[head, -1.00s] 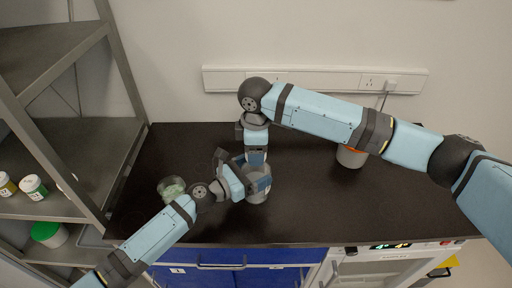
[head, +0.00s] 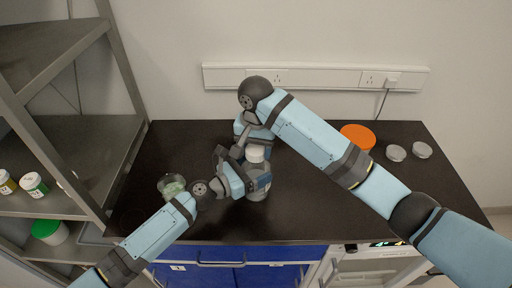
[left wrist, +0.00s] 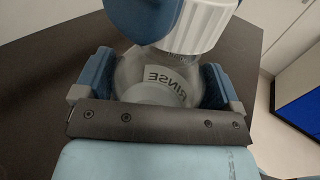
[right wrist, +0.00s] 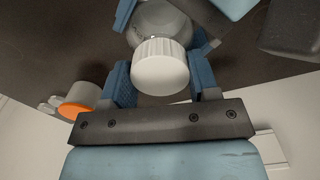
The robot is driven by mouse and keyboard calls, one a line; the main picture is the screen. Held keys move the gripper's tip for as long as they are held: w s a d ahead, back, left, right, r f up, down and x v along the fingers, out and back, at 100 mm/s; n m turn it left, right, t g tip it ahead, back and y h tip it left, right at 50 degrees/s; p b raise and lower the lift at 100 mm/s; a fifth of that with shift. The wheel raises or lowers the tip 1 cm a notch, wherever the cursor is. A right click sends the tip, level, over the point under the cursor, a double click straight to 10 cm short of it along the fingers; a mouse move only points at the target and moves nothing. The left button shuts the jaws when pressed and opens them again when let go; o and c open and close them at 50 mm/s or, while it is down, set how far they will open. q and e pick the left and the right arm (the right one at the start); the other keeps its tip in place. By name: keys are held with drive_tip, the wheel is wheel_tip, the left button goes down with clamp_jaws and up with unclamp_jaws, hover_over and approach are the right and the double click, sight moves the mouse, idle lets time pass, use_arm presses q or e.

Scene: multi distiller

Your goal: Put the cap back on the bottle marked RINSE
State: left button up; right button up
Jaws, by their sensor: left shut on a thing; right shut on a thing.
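The bottle marked RINSE (head: 257,190) is a clear bottle standing upright on the dark bench; its label (left wrist: 165,84) shows in the left wrist view. My left gripper (left wrist: 158,88) is shut around the bottle's body. The white ribbed cap (head: 255,154) is at the top of the bottle and also shows in the right wrist view (right wrist: 160,68). My right gripper (right wrist: 163,82) is shut on the cap, with one finger on each side. The cap looks in line with the neck in the head view, but I cannot tell whether it is seated on the threads.
A glass dish (head: 172,187) with pale green contents stands left of the bottle. An orange-lidded container (head: 358,136) and two pale round pieces (head: 396,153) (head: 422,150) are at the back right. A metal shelf (head: 85,150) borders the left side. The bench's right front is clear.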

drive_tip(key=m, duration=0.5)
drive_tip(key=shift+a+m, duration=0.1)
drive_tip(key=shift+m, duration=0.2)
drive_tip(key=m, duration=1)
drive_tip(key=shift+w+m, duration=0.1)
drive_tip(key=shift+m, duration=0.3)
drive_tip(key=m, duration=0.5)
drive_tip(key=o, duration=0.9)
drive_tip(key=shift+c, duration=0.4)
